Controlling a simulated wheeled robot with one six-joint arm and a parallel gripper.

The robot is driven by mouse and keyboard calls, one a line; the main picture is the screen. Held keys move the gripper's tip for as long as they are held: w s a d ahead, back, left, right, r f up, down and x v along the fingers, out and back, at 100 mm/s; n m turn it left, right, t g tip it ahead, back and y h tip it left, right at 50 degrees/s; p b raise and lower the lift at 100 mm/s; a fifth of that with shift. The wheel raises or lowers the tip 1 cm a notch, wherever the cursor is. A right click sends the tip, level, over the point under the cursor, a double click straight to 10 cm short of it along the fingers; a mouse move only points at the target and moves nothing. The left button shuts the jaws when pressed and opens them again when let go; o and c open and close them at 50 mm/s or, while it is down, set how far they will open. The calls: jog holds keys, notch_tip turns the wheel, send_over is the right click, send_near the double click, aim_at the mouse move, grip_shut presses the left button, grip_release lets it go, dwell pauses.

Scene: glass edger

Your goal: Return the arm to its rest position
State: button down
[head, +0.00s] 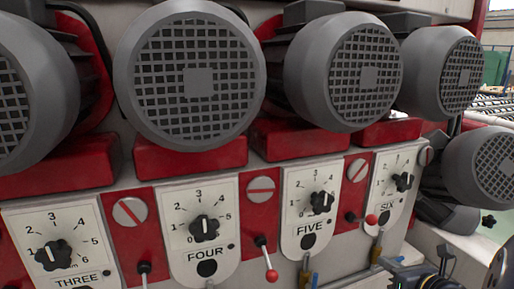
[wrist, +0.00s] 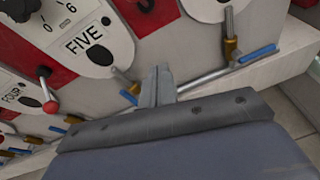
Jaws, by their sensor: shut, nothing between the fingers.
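My gripper (wrist: 157,82) is shut and empty in the wrist view. Its fingers point at the lower part of the machine, below the FIVE panel (wrist: 92,38). In the picture the fingertips lie near a metal pipe with a blue-handled valve (wrist: 258,53); I cannot tell whether they touch. In the head view, part of my arm shows at the lower right edge, below the SIX panel (head: 397,180). The fingers cannot be made out there.
Grey motors (head: 190,75) jut out above the dial panels. Red-knobbed levers stick out at the FOUR panel (head: 271,275) and beside the SIX panel (head: 371,219). Brass fittings and blue valve handles line the bottom. A roller conveyor (head: 490,108) lies at the far right.

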jog(key=v, duration=0.7)
jog(key=shift+s, duration=0.2)
jog(key=shift+r, duration=0.1)
